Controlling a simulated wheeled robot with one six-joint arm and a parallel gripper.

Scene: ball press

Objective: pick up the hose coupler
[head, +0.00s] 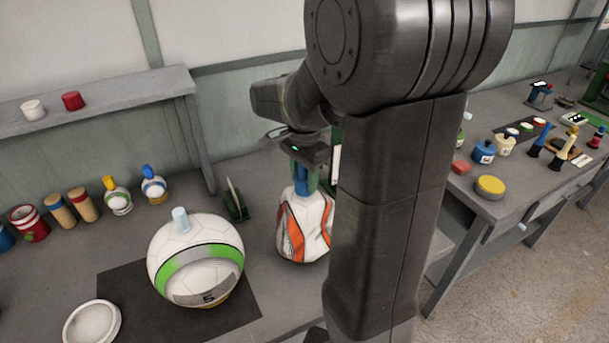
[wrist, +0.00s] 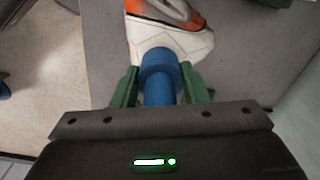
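The hose coupler looks like a blue cylinder with a wider collar. It stands at the top of a slack white and orange ball (head: 304,226) in the head view, where my gripper (head: 304,172) is right over it. In the wrist view the blue coupler (wrist: 160,66) lies between the two green fingers of my gripper (wrist: 160,84). A narrow gap shows on each side of its thinner part, so the fingers look open around it. Whether they touch the wider collar is unclear. The ball (wrist: 168,38) lies beyond the collar.
A full white and green ball (head: 197,262) sits on a dark mat (head: 130,290) to the left. A white dish (head: 92,323) is in front. My arm hides part of the bench.

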